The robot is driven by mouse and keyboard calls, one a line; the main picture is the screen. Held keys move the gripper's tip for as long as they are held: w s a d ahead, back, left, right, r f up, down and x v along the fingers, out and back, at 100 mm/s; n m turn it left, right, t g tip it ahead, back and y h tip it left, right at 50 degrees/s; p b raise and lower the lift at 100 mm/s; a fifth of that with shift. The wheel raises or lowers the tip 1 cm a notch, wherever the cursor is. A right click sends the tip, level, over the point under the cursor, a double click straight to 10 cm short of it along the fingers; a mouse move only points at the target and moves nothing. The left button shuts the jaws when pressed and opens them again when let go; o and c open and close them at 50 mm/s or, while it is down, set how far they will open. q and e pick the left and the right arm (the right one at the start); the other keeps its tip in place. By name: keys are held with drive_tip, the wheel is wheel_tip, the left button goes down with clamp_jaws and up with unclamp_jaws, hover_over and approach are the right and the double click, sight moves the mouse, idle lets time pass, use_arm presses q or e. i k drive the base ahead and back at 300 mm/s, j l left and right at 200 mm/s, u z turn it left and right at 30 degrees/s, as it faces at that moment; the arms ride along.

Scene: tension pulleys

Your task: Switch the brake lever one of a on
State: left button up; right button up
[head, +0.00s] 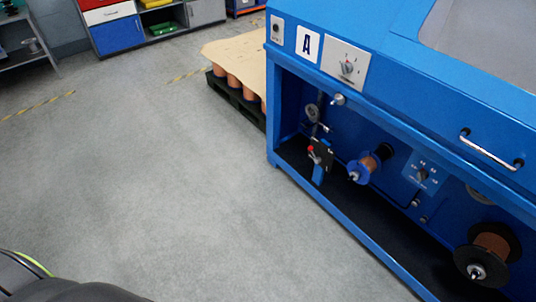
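The blue machine labelled "A" (307,43) fills the right side of the head view. Inside its open lower bay, near the left end, is a small black and blue bracket (321,154) with a red-tipped lever (311,150). It looks like a brake lever, but it is too small to tell its position. A copper-coloured spool (369,165) sits just right of it, and a larger one (491,246) is at the lower right. Neither gripper is in view. A dark part of mine shows at the bottom left corner.
The grey floor (170,170) left of the machine is clear. A pallet (238,100) with copper-coloured spools under a brown sheet stands behind the machine's left end. Shelves with coloured drawers (115,32) line the back. The machine's lower blue frame rail (340,225) edges the bay.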

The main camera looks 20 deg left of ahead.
sight(317, 160)
drive_tip(key=u, duration=0.15)
drive_tip(key=i+j, duration=0.35)
drive_tip(key=j, duration=0.25)
drive_tip(key=i+j+u, duration=0.15)
drive_tip(key=i+j, duration=0.15)
drive_tip(key=j, duration=0.3)
drive_tip(key=i+j, duration=0.35)
drive_tip(key=j, duration=0.2)
drive_tip(key=i+j+u, duration=0.15)
drive_tip(key=i+j, duration=0.2)
drive_tip(key=j, duration=0.2)
